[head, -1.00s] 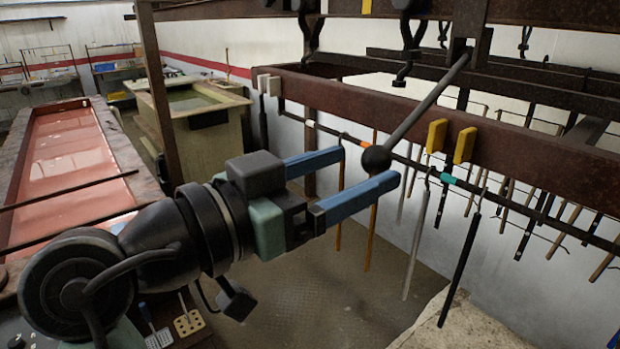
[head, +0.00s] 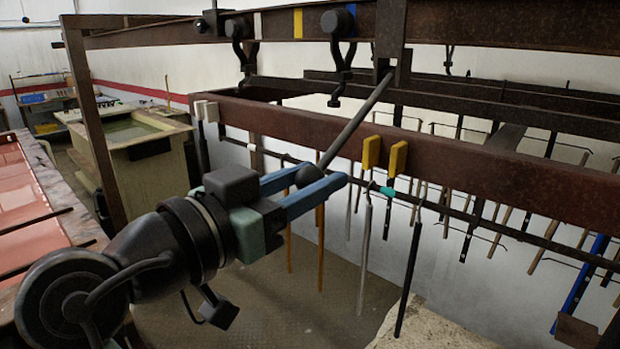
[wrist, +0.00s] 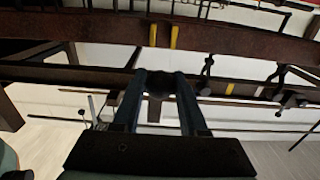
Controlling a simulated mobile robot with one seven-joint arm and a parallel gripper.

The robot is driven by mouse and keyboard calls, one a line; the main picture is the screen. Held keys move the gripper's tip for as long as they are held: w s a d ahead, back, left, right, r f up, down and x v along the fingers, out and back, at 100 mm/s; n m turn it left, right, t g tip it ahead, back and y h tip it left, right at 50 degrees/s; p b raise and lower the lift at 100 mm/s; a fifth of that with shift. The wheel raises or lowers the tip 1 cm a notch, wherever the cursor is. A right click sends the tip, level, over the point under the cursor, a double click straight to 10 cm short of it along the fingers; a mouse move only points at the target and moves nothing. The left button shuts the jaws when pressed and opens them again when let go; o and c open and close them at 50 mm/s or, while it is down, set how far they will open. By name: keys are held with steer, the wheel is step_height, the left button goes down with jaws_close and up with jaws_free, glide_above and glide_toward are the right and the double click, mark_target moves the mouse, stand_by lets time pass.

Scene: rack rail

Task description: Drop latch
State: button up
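The latch is a dark lever (head: 352,128) hanging slanted from a bracket under the upper rusty beam, with a black ball knob (head: 309,176) at its lower end. My gripper (head: 326,174) has its two blue fingers on either side of the knob, and they look closed on it. In the wrist view the knob (wrist: 160,84) sits dark between the fingertips (wrist: 160,76), with little or no gap. Part of the knob is hidden by the fingers.
A thick rusty beam (head: 450,150) runs just behind the lever, with two yellow tabs (head: 385,153). A thin rail below carries hanging rods, including a black one (head: 408,280) and a grey one (head: 364,260). Tanks (head: 130,145) stand at the left. Floor shows below my gripper.

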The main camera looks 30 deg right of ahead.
steer(key=c, duration=0.3)
steer(key=shift+f, duration=0.1)
steer(key=w+d+f+b, duration=0.2)
steer(key=d+f, duration=0.1)
steer(key=d, duration=0.2)
steer(key=w+d+f+b, duration=0.2)
steer(key=d+f+b, duration=0.1)
steer(key=d, duration=0.3)
steer(key=w+d+f+b, duration=0.2)
steer(key=d+f+b, duration=0.1)
steer(key=d, duration=0.3)
steer(key=shift+f, duration=0.35)
stand_by(1.1)
steer(key=o, duration=1.1)
steer(key=shift+w, duration=0.1)
